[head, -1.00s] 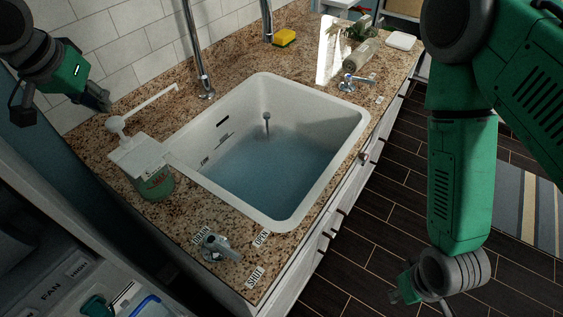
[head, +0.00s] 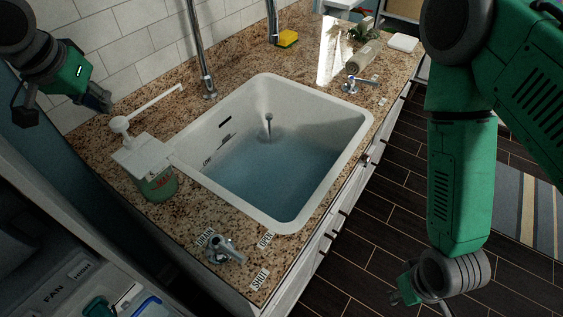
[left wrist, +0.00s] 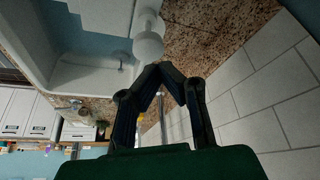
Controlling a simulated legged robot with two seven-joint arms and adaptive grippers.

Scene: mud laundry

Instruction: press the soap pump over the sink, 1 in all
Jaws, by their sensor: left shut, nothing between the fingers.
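The soap pump stands on the counter at the left of the sink. It has a green bottle (head: 160,186), a wide white collar (head: 143,157) and a white pump head (head: 120,124) with a long spout. The white sink (head: 345,105) holds bluish water. My left gripper (head: 106,105) is shut and empty, just above and left of the pump head in the head view. In the left wrist view, the closed fingertips (left wrist: 158,68) are close to the round white pump head (left wrist: 148,47); I cannot tell if they touch.
A tall faucet (head: 203,60) rises behind the sink. A drain lever (head: 222,249) sits at the near counter corner. A yellow sponge (head: 288,38), clear bottle (head: 363,57) and white soap bar (head: 403,43) lie at the far end. My right arm hangs at the right.

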